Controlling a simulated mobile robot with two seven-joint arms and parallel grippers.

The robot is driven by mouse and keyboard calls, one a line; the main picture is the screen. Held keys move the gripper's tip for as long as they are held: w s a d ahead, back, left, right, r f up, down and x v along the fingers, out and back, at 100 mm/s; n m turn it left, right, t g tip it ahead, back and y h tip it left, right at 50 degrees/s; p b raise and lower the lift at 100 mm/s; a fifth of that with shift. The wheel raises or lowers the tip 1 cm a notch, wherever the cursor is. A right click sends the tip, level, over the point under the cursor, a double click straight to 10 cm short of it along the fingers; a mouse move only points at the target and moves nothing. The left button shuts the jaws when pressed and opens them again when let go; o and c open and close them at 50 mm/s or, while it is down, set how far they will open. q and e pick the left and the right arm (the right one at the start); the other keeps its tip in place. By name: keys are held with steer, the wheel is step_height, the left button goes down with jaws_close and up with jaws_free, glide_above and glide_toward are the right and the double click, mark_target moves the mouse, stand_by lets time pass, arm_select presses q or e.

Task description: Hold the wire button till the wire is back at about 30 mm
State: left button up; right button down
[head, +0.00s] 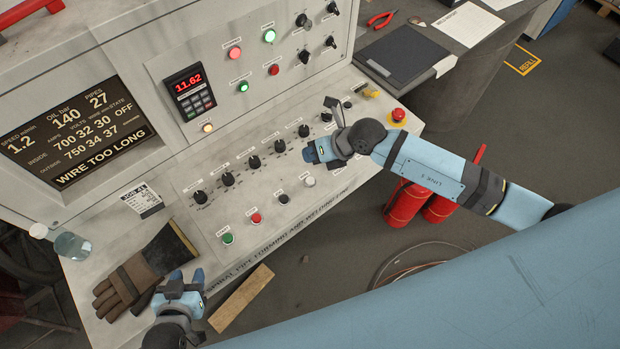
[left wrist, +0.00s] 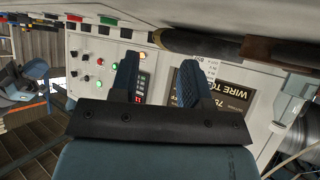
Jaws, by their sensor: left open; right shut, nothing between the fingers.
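The sloped control desk (head: 215,205) carries a row of knobs and, along its front edge, a green button (head: 228,238), a red button (head: 256,217), a black button (head: 283,199) and a white button (head: 308,180). Their labels are too small to read, so I cannot tell which is the wire button. The display (head: 75,130) reads "WIRE TOO LONG", with inside 700 32 30 OFF and outside 750 34 37. My right gripper (head: 312,153) is shut and empty over the desk, just behind the white button. My left gripper (head: 186,281) is open and empty beside the gloves.
Work gloves (head: 145,270), a job card (head: 142,200) and a bottle (head: 72,246) lie or stand at the desk's left. A wooden strip (head: 241,298) lies near the front edge. A red emergency button (head: 398,115) is at the right end; red cylinders (head: 405,205) stand beyond.

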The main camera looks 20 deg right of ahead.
arm_select(q)
steer(key=shift+a+f+m+b, duration=0.1)
steer(key=shift+f+m+b, duration=0.2)
steer(key=shift+f+b, duration=0.7)
arm_select(e)
glide_above(312, 179)
step_height(312, 179, down, 7)
steer(key=shift+w, duration=0.1)
arm_select(q)
steer(key=shift+f+b, duration=0.1)
steer(key=shift+b, duration=0.4)
arm_select(e)
steer(key=shift+f, duration=0.6)
arm_select(q)
steer(key=shift+w, duration=0.1)
arm_select(e)
steer(key=shift+f, duration=0.1)
arm_select(q)
steer(key=shift+f, duration=0.1)
arm_select(e)
steer(key=shift+f, duration=0.3)
